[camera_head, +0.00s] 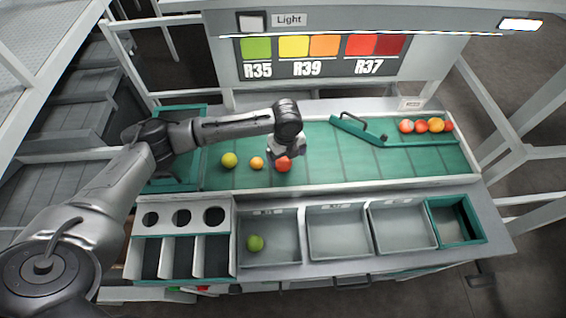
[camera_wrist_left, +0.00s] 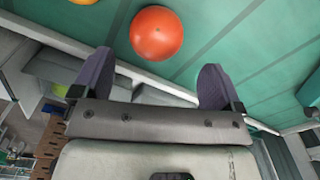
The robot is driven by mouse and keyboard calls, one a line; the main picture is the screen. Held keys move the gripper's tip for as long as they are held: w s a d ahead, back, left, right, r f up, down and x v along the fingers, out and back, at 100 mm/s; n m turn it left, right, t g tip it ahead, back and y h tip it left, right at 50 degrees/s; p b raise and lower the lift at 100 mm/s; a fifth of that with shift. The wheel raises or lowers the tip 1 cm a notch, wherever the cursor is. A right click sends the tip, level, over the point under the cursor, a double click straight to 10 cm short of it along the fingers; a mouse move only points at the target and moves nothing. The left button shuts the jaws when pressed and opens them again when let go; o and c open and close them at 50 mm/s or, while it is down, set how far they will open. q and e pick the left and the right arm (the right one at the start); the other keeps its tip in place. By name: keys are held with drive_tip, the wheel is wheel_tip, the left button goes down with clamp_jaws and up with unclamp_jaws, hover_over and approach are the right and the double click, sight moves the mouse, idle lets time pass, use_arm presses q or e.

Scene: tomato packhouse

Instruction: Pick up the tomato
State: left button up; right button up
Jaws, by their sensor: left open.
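A red-orange tomato (camera_head: 283,164) lies on the green conveyor belt, at the right end of a row with an orange tomato (camera_head: 257,163) and a yellow-green tomato (camera_head: 229,160). My left gripper (camera_head: 287,152) is over the belt at the red-orange tomato and partly covers it. In the left wrist view the red-orange tomato (camera_wrist_left: 157,33) is beyond the two fingertips, between their lines and apart from both. My left gripper (camera_wrist_left: 157,80) is open and empty there. Part of the orange tomato (camera_wrist_left: 84,1) shows at the top edge. My right gripper is not in view.
Several tomatoes (camera_head: 421,126) sit at the belt's right end, past a green diverter bar (camera_head: 357,131). Grey bins (camera_head: 337,251) line the front; the left one holds a green tomato (camera_head: 255,243). A sign board (camera_head: 318,55) stands behind. The belt's middle right is clear.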

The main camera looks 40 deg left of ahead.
sight(284, 160)
use_arm(q)
drive_tip(key=shift+s+a+f, duration=0.15)
drive_tip(key=shift+f, duration=1.3)
drive_tip(key=shift+s+a+f, duration=0.1)
drive_tip(key=shift+f, duration=1.3)
drive_tip(key=c, duration=0.8)
